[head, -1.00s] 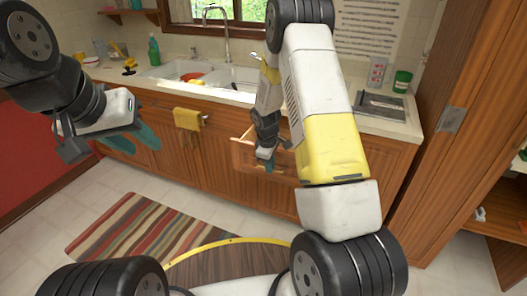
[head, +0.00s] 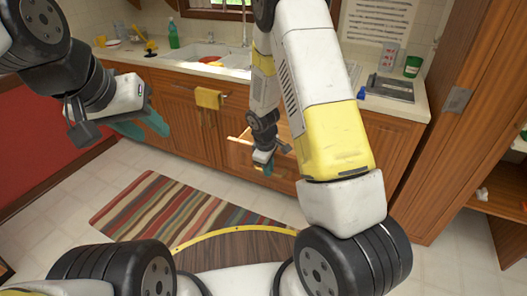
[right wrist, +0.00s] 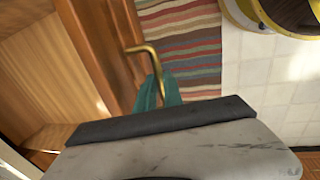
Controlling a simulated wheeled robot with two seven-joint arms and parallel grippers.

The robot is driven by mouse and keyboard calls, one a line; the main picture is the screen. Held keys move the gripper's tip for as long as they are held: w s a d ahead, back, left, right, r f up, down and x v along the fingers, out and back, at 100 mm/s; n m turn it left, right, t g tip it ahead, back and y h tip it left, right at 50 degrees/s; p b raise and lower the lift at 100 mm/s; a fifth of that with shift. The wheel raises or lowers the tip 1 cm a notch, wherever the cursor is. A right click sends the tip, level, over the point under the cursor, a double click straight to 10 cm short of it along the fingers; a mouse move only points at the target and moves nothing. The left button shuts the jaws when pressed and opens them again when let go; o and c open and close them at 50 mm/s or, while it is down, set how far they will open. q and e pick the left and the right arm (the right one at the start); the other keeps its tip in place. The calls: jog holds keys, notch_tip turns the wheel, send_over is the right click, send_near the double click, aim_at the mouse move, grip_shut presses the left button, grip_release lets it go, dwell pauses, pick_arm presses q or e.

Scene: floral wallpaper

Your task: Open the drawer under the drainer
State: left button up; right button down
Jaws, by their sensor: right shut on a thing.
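A wooden drawer (head: 239,155) in the base cabinet, right of the sink, stands pulled out. Its light wooden inside (right wrist: 35,75) shows at the left of the right wrist view, beside its darker front (right wrist: 98,40). My right gripper (head: 264,168) is at the drawer front. In the wrist view its teal fingers (right wrist: 160,95) are shut around one end of the brass handle (right wrist: 148,54).
A yellow towel (head: 208,98) hangs on the cabinet front left of the drawer. A striped rug (head: 170,210) lies on the floor in front. A tall wooden cabinet (head: 450,130) stands at the right. The tiled floor before the drawer is clear.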

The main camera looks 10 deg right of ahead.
jog(key=c, duration=1.5)
grip_release()
jog(key=shift+s+a+r, duration=0.15)
jog(key=shift+s+r, duration=0.05)
jog(key=shift+r, duration=1.1)
jog(key=shift+s+a+r, duration=0.15)
jog(key=shift+s+r, duration=0.05)
jog(key=shift+r, duration=1.05)
jog(key=shift+s+a+r, duration=0.15)
jog(key=shift+s+r, duration=0.05)
jog(key=shift+r, duration=1.1)
jog(key=s+d+r+m+t+y, duration=0.1)
jog(key=s+r+m, duration=0.25)
jog(key=r, duration=0.55)
jog(key=s+d+r+m+t+y, duration=0.15)
jog(key=s+r, duration=0.25)
jog(key=r, duration=0.4)
jog(key=s+r+m, duration=0.2)
jog(key=s+r, duration=0.1)
jog(key=s, duration=0.1)
jog(key=s+r+m+t, duration=0.1)
jog(key=s+r, duration=0.2)
jog(key=s, duration=0.2)
jog(key=s+r+m+t+y, duration=0.1)
jog(key=s+r+m, duration=0.1)
jog(key=s+r, duration=0.2)
jog(key=shift+s+r+m, duration=0.1)
jog(key=shift+s+m, duration=0.2)
jog(key=shift+s, duration=0.25)
